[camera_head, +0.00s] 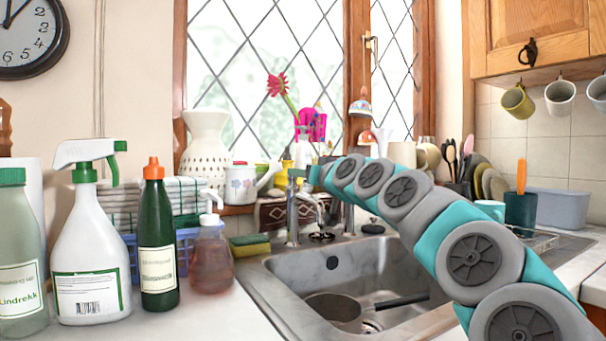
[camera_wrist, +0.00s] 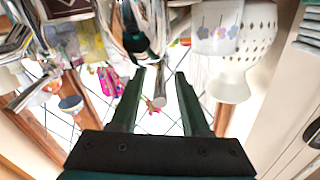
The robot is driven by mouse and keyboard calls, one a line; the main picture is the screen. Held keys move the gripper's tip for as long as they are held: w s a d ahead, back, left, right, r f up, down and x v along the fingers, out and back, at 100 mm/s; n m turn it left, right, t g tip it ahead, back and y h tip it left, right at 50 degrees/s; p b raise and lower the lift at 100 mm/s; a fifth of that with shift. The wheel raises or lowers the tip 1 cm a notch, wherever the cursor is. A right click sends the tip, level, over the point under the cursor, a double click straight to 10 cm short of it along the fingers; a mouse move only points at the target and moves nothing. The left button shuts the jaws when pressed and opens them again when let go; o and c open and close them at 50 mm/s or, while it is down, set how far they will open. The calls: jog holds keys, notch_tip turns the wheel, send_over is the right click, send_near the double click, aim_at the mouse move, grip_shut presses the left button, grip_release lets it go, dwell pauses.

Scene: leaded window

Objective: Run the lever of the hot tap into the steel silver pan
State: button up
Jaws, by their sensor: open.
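The steel silver pan (camera_head: 333,309) sits in the sink basin, its dark handle pointing right. A chrome tap (camera_head: 293,213) stands at the back left of the sink. My gripper (camera_head: 298,173) is at the top of this tap, partly hidden by my arm. In the wrist view my gripper (camera_wrist: 160,88) is open, its two dark fingers apart. A thin chrome lever (camera_wrist: 158,88) with a rounded end shows between the fingers, with a visible gap on each side. The shiny tap body (camera_wrist: 136,32) is above it in that picture. No hot marking is readable.
The sink (camera_head: 283,285) is below my arm. A sponge (camera_head: 249,245), a soap bottle (camera_head: 211,255), a green bottle (camera_head: 158,250) and a spray bottle (camera_head: 90,245) stand to the left. A white vase (camera_head: 205,150) and a flowered mug (camera_head: 240,184) are on the sill.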

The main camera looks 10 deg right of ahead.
jog(key=shift+w, duration=0.1)
jog(key=shift+c, duration=0.3)
grip_shut()
dwell(1.1)
